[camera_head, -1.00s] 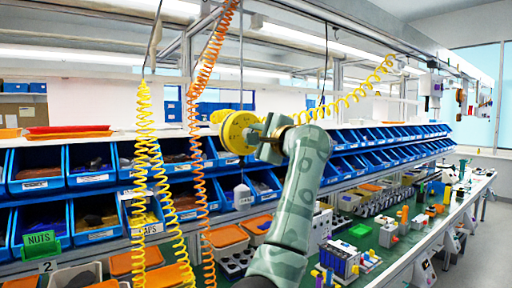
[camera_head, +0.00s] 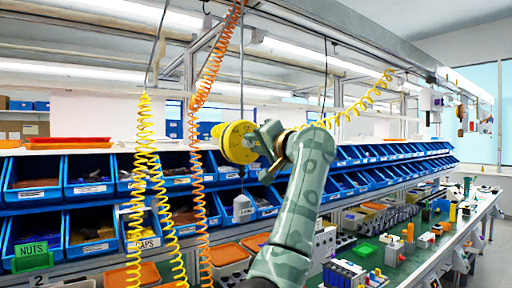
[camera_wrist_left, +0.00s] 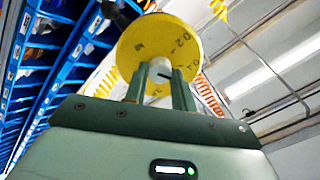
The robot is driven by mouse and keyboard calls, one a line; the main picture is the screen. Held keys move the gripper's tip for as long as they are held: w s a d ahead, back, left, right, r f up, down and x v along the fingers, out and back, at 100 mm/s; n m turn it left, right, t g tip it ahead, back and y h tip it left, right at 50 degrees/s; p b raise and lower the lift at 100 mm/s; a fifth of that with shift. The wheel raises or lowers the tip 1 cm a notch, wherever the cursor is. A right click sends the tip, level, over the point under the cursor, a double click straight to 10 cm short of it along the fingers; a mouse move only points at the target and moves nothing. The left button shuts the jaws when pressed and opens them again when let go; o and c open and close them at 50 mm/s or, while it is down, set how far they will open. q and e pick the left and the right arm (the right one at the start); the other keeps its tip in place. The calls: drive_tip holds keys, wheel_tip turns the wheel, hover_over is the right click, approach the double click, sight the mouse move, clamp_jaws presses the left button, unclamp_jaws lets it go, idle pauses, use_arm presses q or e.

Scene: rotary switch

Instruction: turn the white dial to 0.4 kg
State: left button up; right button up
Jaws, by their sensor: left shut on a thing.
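A round yellow scale disc (camera_head: 238,142) hangs from an overhead cord in front of the blue bins. In the left wrist view, the disc face (camera_wrist_left: 166,44) carries small dark markings, too small to read surely. The white dial (camera_wrist_left: 160,66) sits at the middle of the disc, between the fingers of my left gripper (camera_wrist_left: 160,82). My left gripper (camera_head: 265,141) is shut on the dial in front of the disc and hides it in the head view. A grey weight (camera_head: 242,206) hangs below the disc. My right gripper does not show.
Coiled yellow (camera_head: 146,190) and orange (camera_head: 198,170) hoses hang to the left of the disc. Rows of blue bins (camera_head: 90,190) stand behind. A green-topped workbench (camera_head: 395,268) with small parts runs to the right. The air around the disc's lower side is mostly clear.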

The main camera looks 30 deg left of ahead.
use_arm(q)
drive_tip(key=n, duration=0.5)
drive_tip(key=shift+f, duration=0.1)
drive_tip(key=shift+n, duration=0.3)
idle(0.4)
drive_tip(key=o, duration=1)
drive_tip(key=shift+w, duration=0.1)
drive_tip(key=shift+d, duration=0.1)
drive_tip(key=b+v, duration=0.1)
drive_tip(key=v, duration=1.5)
drive_tip(key=shift+d, duration=0.1)
